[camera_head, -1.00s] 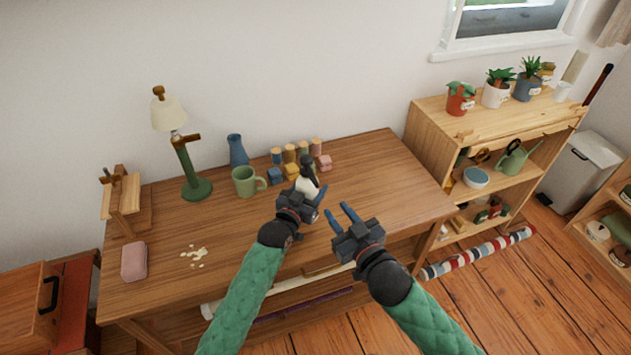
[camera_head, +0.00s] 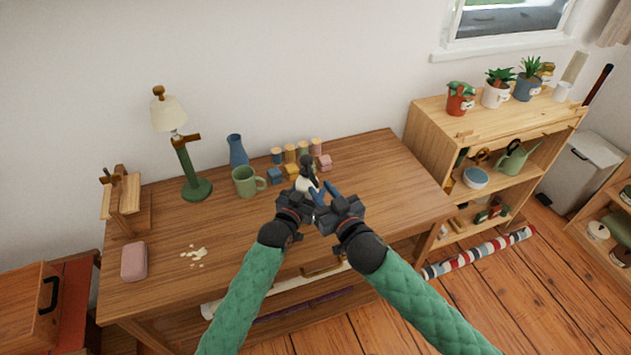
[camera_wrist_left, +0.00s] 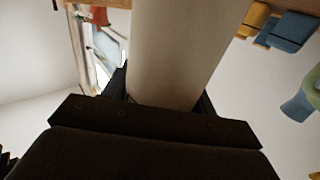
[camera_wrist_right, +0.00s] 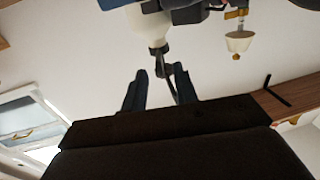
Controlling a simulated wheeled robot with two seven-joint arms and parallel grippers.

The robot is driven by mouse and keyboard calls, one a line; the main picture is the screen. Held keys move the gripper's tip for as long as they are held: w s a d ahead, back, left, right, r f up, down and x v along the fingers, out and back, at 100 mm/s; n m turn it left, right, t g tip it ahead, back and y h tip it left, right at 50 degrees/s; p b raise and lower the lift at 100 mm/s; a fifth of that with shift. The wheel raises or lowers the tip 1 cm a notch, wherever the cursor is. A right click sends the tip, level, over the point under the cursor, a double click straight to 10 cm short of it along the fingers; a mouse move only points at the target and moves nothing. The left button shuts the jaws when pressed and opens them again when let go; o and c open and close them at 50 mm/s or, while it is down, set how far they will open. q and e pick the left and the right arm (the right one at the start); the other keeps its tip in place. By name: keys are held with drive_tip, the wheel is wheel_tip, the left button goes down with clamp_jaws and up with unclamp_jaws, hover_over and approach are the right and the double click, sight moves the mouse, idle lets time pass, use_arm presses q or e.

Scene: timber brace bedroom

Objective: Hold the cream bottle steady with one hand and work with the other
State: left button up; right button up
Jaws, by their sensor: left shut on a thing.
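The cream bottle (camera_head: 304,184) stands on the desk with a white body and a dark pump top (camera_head: 308,165). My left gripper (camera_head: 305,195) is shut on its body, and the pale body fills the middle of the left wrist view (camera_wrist_left: 175,55). My right gripper (camera_head: 322,190) is open and close beside the bottle, on its right. In the right wrist view the bottle appears inverted; its dark pump head (camera_wrist_right: 160,55) lies just ahead of the two spread blue fingers (camera_wrist_right: 158,82). I see no clear contact there.
A green mug (camera_head: 245,181), a blue vase (camera_head: 237,150) and several small blocks (camera_head: 291,170) stand behind on the desk. A lamp (camera_head: 188,165), a pink case (camera_head: 134,261) and pale splotches (camera_head: 194,256) are to the left. The desk's right part (camera_head: 390,190) is clear.

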drive_tip(key=shift+x, duration=2.05)
clamp_jaws()
